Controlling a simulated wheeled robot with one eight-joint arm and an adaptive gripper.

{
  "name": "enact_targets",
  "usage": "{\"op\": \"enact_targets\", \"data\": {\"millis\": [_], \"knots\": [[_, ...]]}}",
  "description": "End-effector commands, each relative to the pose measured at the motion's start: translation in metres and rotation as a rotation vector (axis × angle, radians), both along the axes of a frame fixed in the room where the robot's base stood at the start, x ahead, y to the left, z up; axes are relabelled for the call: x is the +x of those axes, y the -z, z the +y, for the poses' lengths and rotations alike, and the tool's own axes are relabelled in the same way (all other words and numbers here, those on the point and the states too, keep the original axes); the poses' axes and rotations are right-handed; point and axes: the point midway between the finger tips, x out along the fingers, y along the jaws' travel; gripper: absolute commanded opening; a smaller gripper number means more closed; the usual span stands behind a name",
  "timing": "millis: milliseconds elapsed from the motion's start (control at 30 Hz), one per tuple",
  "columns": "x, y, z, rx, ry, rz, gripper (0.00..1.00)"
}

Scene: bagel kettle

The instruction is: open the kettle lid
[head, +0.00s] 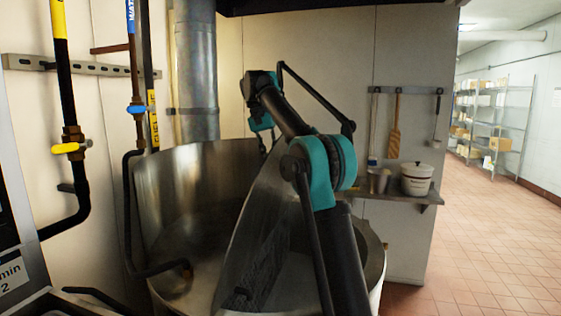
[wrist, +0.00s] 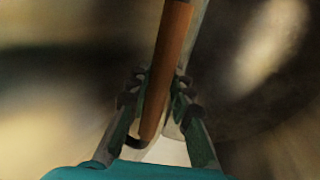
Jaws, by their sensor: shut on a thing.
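The large steel kettle (head: 162,215) stands in the middle of the head view, its curved inner wall showing. Its lid (head: 262,225) is a big metal plate standing steeply tilted up over the right part of the kettle, partly behind my arm. My gripper (head: 262,142) is at the upper edge of the lid; its fingertips are hard to make out there. In the wrist view my gripper (wrist: 161,95) is shut on a brown bar-like lid handle (wrist: 166,60), which runs between the two fingers. The rest of the lid is blurred in that view.
Pipes with a yellow valve (head: 70,148) and a blue valve (head: 136,109) run along the left wall. Open tiled floor (head: 490,250) lies to the right.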

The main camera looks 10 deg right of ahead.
Motion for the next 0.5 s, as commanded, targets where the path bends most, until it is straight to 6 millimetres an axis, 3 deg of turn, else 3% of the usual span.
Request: {"op": "enact_targets", "data": {"millis": [200, 500], "knots": [[0.008, 0.001, 0.016, -0.051, -0.001, 0.020, 0.00], [0.011, 0.001, 0.023, -0.079, 0.001, 0.032, 0.00]]}}
